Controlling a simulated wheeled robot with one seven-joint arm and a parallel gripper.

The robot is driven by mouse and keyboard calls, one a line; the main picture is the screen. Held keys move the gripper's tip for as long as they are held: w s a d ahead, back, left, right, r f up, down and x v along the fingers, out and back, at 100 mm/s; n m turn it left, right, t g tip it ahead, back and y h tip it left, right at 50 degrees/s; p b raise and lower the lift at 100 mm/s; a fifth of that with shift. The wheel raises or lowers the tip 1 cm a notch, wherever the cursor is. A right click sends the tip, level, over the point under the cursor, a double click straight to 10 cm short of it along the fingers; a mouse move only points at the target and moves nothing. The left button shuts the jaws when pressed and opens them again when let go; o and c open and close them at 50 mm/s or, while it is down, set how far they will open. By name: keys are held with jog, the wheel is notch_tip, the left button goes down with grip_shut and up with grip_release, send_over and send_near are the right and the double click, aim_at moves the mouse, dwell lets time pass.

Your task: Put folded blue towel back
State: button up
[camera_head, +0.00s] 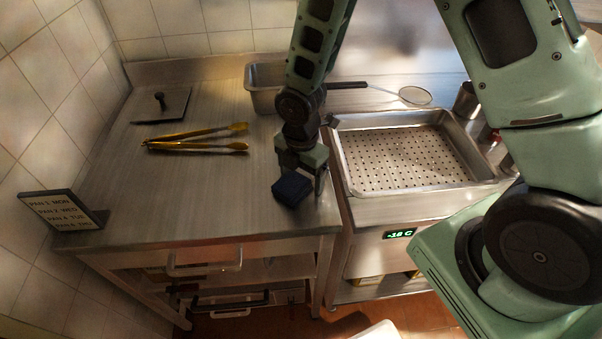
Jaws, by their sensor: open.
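The folded blue towel (291,190) is a small dark block near the front right corner of the steel worktable (200,205). My gripper (302,174) points down right at the towel, with its jaws open. One finger shows along the towel's right side, and the other is not clearly visible. I cannot tell whether the fingers touch the towel or whether it rests fully on the table.
Yellow tongs (200,138) and a flat press (161,105) lie to the left. A menu sign (62,210) stands at the left edge. A steel pan (264,92) is behind my gripper. A perforated tray (405,155) and strainer (415,95) are right.

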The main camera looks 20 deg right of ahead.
aim_at(301, 174)
notch_tip(301, 174, up, 11)
jog(key=s+a+r+m, duration=0.3)
jog(key=s+r+m, duration=0.1)
jog(key=s+m, duration=0.4)
jog(key=s+a+r+m, duration=0.3)
jog(key=s+m, duration=0.4)
jog(key=s, duration=0.5)
jog(key=shift+r+m+y, duration=0.3)
jog(key=shift+r+m, duration=0.1)
jog(key=shift+r, duration=0.45)
